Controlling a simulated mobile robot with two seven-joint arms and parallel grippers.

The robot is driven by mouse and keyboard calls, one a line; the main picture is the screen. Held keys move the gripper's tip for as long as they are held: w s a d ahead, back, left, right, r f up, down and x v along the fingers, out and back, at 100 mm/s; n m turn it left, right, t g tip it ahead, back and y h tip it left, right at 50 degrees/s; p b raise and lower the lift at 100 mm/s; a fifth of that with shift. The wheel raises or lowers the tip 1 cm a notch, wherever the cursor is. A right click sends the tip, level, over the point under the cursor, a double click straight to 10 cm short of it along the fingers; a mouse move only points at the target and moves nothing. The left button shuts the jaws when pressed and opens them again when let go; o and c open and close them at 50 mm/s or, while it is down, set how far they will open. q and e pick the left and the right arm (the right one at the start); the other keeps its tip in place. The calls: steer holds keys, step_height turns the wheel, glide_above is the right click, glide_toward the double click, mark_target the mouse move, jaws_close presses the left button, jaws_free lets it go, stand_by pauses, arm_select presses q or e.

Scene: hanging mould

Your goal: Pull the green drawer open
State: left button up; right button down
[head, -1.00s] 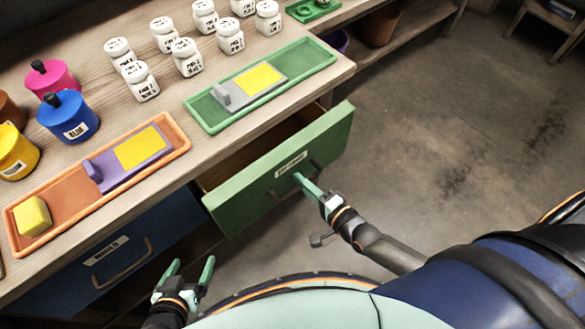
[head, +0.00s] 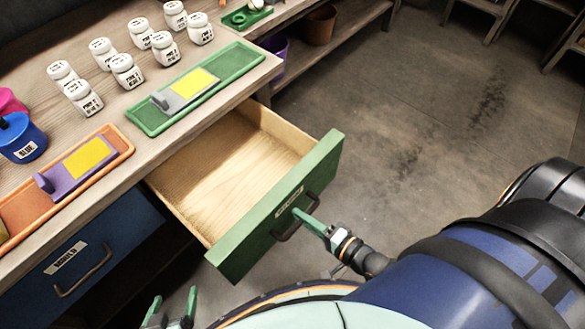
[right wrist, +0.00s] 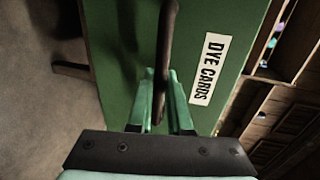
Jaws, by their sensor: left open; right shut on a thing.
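The green drawer (head: 240,237) stands well out from the bench in the head view, and its bare wooden inside shows and looks empty. Its front also fills much of the right wrist view (right wrist: 230,25), with a white label reading "DYE CARDS" (right wrist: 209,69). My right gripper (head: 309,221) is shut on the drawer's dark handle (head: 285,237). In the right wrist view its two fingers (right wrist: 160,100) stand on either side of the handle bar (right wrist: 167,40). My left gripper (head: 172,308) is open and empty at the bottom left, apart from the drawers.
A closed blue drawer (head: 85,255) is left of the green one. On the bench are a green tray (head: 232,68), an orange tray (head: 115,140), several white jars (head: 125,70) and a blue pot (head: 20,138). Open floor (head: 430,130) lies to the right.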

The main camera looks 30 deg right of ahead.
steer(key=shift+f+v, duration=0.2)
steer(key=shift+v, duration=0.8)
steer(key=c, duration=0.8)
jaws_free()
steer(key=shift+c, duration=0.2)
steer(key=shift+s, duration=0.15)
steer(key=v, duration=1.2)
steer(key=shift+s+d, duration=0.1)
steer(key=shift+s, duration=0.05)
